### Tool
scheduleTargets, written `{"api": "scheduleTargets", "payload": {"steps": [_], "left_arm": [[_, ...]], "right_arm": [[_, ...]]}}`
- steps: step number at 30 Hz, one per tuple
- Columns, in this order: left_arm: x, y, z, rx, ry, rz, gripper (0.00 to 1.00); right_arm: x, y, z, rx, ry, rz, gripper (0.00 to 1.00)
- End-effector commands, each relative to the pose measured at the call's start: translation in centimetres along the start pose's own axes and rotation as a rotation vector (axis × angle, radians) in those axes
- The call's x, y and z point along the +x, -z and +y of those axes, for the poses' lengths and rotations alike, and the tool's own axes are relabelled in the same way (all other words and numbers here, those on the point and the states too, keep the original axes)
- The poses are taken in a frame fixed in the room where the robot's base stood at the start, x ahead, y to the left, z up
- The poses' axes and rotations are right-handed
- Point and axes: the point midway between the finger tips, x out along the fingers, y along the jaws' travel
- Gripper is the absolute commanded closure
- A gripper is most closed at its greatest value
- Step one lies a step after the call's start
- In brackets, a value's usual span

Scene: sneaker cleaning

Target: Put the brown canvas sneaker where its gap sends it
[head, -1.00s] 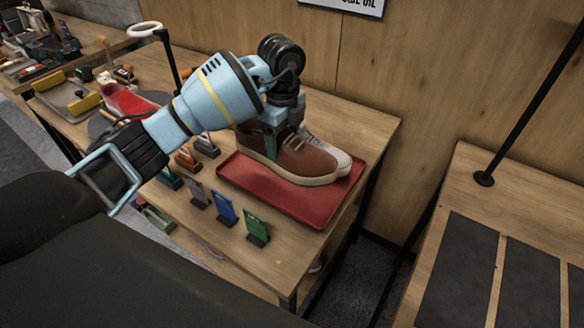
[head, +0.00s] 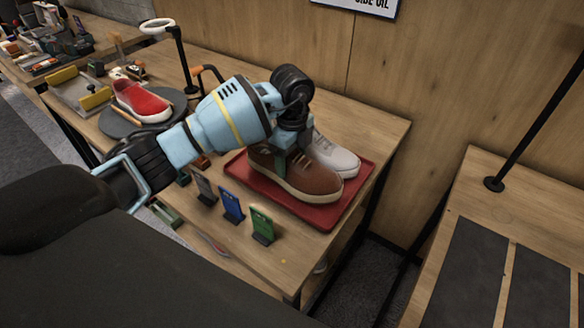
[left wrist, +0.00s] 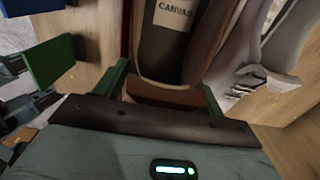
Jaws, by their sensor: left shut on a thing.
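The brown canvas sneaker (head: 308,176) has a pale sole and is at the red tray (head: 328,218), toe to the right. I cannot tell whether its sole touches the tray. My left gripper (head: 287,160) is shut on its heel end. In the left wrist view the gripper's two fingers sit either side of the brown sneaker's heel (left wrist: 165,92), and a "CANVAS" label shows inside the shoe. A light grey sneaker (head: 335,158) stands behind it on the tray. My right gripper is not in view.
Grey, blue (head: 231,204) and green (head: 262,225) upright tags stand in front of the tray. A red sneaker (head: 140,100) sits on a dark round turntable (head: 115,124) beside a lamp post. A table with dark mats (head: 461,267) stands at right, across a gap.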

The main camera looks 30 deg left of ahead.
Motion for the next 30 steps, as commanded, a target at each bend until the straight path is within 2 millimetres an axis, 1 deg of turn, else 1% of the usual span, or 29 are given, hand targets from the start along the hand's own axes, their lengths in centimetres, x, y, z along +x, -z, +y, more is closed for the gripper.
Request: {"api": "scheduleTargets", "payload": {"steps": [1,3,6,8,15,19,20,24,30], "left_arm": [[0.9,0.0,0.1,0.0,-0.004,0.0,0.69],[2.1,0.0,0.1,0.0,-0.004,0.0,0.69],[3.4,0.0,0.0,0.0,-0.002,0.001,0.69],[3.7,0.0,0.0,-0.001,-0.001,0.0,0.69],[3.7,0.0,0.0,0.0,0.001,0.0,0.69],[4.0,0.0,0.0,0.0,0.0,0.0,0.69],[4.0,0.0,0.0,0.0,-0.001,0.0,0.27],[4.0,0.0,0.0,0.0,-0.001,0.0,0.08],[4.0,0.0,0.0,0.0,-0.001,0.0,0.08]], "right_arm": [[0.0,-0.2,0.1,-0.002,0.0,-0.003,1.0],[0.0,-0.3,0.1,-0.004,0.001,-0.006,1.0],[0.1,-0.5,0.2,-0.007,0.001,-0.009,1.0],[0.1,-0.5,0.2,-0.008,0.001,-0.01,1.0],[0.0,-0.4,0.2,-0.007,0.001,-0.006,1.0],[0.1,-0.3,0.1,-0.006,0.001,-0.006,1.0],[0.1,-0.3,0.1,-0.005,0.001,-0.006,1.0],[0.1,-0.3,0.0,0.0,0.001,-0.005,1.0],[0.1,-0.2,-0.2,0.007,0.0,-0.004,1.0]]}}
